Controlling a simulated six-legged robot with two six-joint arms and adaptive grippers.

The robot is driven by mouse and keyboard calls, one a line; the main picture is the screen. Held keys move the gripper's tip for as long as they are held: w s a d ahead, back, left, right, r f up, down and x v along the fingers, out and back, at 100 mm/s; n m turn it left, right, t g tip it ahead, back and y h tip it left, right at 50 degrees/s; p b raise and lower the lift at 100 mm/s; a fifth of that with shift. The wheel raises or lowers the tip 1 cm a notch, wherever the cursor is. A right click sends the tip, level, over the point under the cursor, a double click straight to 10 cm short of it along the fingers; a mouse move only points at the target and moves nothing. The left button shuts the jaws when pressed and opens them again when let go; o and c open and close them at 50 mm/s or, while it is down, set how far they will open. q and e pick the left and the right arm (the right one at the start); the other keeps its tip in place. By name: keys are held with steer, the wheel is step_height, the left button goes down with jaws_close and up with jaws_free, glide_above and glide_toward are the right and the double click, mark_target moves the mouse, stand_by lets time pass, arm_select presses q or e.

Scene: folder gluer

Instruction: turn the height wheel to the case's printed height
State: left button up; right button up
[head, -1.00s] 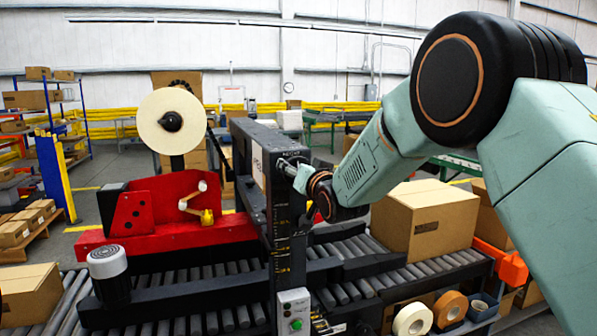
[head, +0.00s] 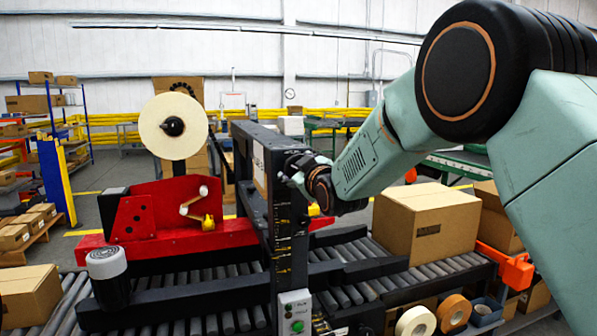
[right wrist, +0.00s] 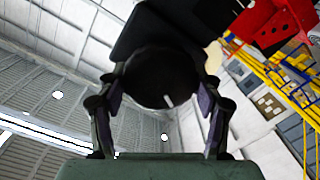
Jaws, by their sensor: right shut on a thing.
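The height wheel (right wrist: 160,78) is a dark round knob between the fingers in the right wrist view. A light mark shows low on its face. In the head view it is mostly hidden by my right gripper (head: 293,174), which is shut on it at the top of the black machine post. The post carries a scale with yellow marks (head: 283,240), too small to read. The case (head: 425,225) is a closed brown carton on the rollers to the right. Its dark print is too small to read. My left gripper is not in view.
A red tape head (head: 150,215) with a big cream roll (head: 172,126) stands left of the post. A control box with a green button (head: 295,312) is low on the post. Another carton (head: 28,294) lies at the front left. My right arm fills the right side.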

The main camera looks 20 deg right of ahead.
steer(key=n, duration=0.3)
steer(key=shift+f+n+b, duration=0.3)
steer(key=shift+f+b, duration=0.1)
steer(key=n, duration=0.3)
steer(key=shift+b, duration=0.4)
steer(key=n, duration=0.6)
steer(key=shift+n+h+b, duration=0.3)
steer(key=shift+n+b, duration=0.1)
steer(key=n, duration=0.8)
steer(key=shift+n, duration=0.4)
steer(key=shift+r+n+b, duration=0.1)
steer(key=shift+n+b, duration=0.3)
steer(key=shift+n, duration=0.8)
steer(key=shift+d+n+b, duration=0.1)
steer(key=shift+n+b, duration=0.4)
steer(key=shift+n, duration=0.5)
steer(key=shift+r+n, duration=0.2)
steer(key=shift+n, duration=0.1)
